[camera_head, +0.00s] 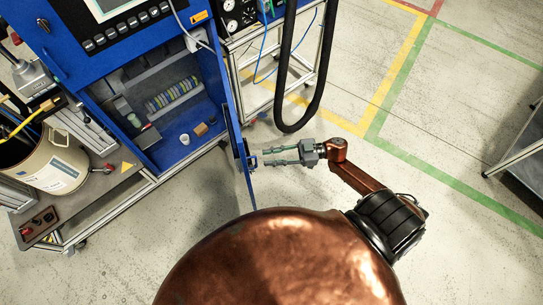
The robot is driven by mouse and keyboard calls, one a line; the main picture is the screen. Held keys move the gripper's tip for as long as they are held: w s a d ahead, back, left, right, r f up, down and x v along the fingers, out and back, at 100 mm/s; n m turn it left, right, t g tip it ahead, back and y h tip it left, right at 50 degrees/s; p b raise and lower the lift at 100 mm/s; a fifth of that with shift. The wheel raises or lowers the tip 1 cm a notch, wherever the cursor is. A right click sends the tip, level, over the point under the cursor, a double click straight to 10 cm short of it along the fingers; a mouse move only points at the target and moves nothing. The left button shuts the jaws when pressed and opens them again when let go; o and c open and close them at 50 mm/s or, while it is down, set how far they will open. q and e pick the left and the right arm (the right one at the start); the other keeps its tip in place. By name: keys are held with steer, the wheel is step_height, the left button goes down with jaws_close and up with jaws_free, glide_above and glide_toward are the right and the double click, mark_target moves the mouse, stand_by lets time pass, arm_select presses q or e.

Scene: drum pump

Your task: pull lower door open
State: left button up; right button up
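The lower door (236,143) is a thin blue panel, seen nearly edge-on. It stands swung out from the blue cabinet (150,62), so the compartment behind it is exposed. A small handle (252,161) sits on the right face of the door, near its free end. My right gripper (264,158) points left at this handle from the right side of the door. Its two grey-green fingers are apart, with their tips close to the handle; whether they touch it I cannot tell. My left gripper is not in view.
Inside the compartment are a row of coloured terminals (173,95), a white cup (184,139) and a small brown block (201,129). A drum (55,163) stands at left. A black hose (284,105) hangs above my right gripper.

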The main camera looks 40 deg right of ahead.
steer(key=shift+c, duration=0.3)
jaws_close()
stand_by(0.4)
steer(key=shift+o, duration=0.3)
jaws_free()
steer(key=v, duration=1.2)
